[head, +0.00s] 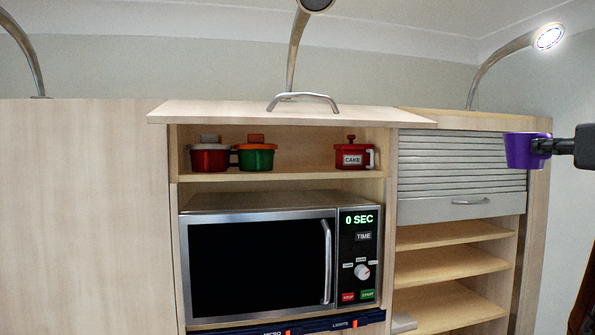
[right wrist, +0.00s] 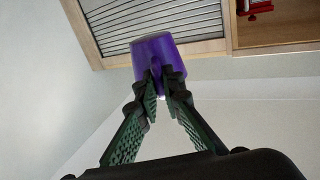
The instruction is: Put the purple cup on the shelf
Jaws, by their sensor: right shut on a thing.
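The purple cup (head: 526,150) is at the right in the head view, held up in front of the right end of the cabinet. My right gripper (head: 556,146) is shut on the cup. In the right wrist view the cup (right wrist: 159,60) sits between the tips of the two fingers (right wrist: 161,88), with the cabinet behind it. An open compartment above the microwave has a shelf (head: 305,172) under a raised flap door. Open shelves (head: 450,262) are also below the roller shutter on the right. My left gripper is not in view.
Red and green pots (head: 256,157) stand on the left of the upper shelf, and a red CAKE canister (head: 353,155) on its right, with free room between. The flap (head: 240,113) juts out above. The roller shutter (head: 462,165) is partly down. The lower right shelves look empty.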

